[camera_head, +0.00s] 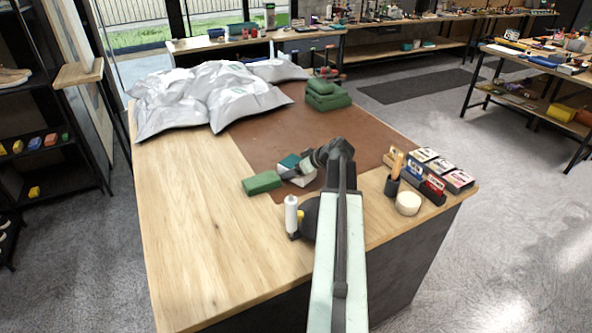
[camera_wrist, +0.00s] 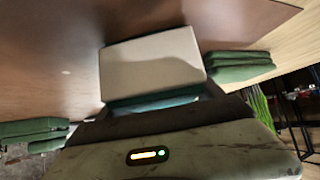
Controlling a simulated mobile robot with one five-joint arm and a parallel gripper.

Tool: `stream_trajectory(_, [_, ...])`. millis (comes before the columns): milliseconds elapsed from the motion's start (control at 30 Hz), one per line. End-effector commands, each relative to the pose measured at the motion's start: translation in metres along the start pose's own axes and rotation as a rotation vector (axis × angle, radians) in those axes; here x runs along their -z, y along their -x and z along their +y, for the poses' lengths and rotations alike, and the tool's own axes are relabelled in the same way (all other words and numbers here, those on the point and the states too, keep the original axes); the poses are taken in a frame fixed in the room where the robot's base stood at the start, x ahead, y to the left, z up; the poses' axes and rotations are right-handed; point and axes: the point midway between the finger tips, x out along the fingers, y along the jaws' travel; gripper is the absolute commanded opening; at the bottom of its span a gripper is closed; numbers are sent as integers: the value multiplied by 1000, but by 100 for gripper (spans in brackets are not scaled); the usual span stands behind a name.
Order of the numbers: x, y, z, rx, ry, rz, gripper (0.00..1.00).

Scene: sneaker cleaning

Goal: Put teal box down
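The teal box has a teal top (camera_head: 289,161) and white sides. It is over the brown mat (camera_head: 350,145) near the table's front. In the wrist view its white face (camera_wrist: 150,65) points at the camera, with a teal strip below. My gripper (camera_head: 305,172) reaches it from the right in the head view. In the wrist view the box sits between both fingers, which appear shut on it. I cannot tell whether the box touches the mat or hangs just above it.
A green folded cloth (camera_head: 262,183) lies left of the box. A white bottle (camera_head: 291,214) stands in front. A cup with a brush (camera_head: 392,185), a round tub (camera_head: 408,203) and several small boxes (camera_head: 440,170) are right. Green stack (camera_head: 326,95) and silver bags (camera_head: 210,92) lie behind.

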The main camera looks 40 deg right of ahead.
Motion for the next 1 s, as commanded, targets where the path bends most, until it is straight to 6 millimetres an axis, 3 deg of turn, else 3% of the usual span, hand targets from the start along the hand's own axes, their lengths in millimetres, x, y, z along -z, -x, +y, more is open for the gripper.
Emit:
stream_trajectory(367, [4, 8, 0, -1, -1, 0, 77])
stream_trajectory(733, [8, 97, 0, -3, -3, 0, 77])
stream_trajectory(1000, [3, 124, 1, -2, -2, 0, 77])
